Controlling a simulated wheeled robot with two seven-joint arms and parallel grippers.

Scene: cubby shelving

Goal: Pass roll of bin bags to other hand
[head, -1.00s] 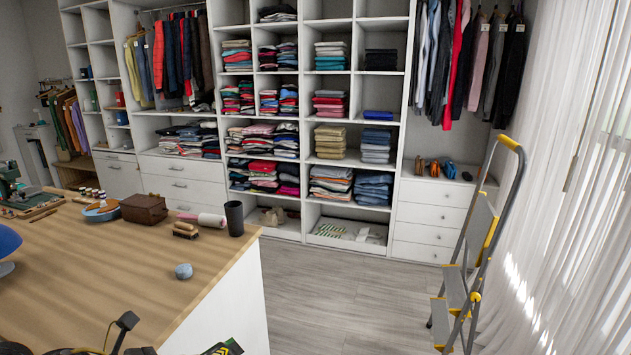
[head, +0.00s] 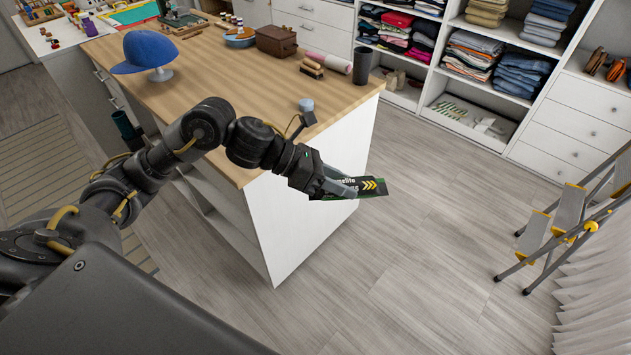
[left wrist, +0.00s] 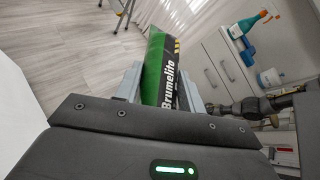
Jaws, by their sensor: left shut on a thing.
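The roll of bin bags (head: 372,187) is black and green with yellow chevrons. My left gripper (head: 335,184) is shut on it and holds it in the air beside the white end panel of the island. In the left wrist view the roll (left wrist: 160,65) sticks out from between the two fingers, with green on its left side and "Brumelito" lettering on black. In the left wrist view a dark jointed arm, seemingly my right one, shows at the right, near the roll. Its fingers cannot be made out. The head view does not show my right gripper.
The wood-topped island (head: 230,110) stands close by my left arm. On it are a blue cap (head: 146,50), a dark cup (head: 362,66) and a small blue-grey object (head: 306,105). A stepladder (head: 565,220) stands at the right. The floor between is clear.

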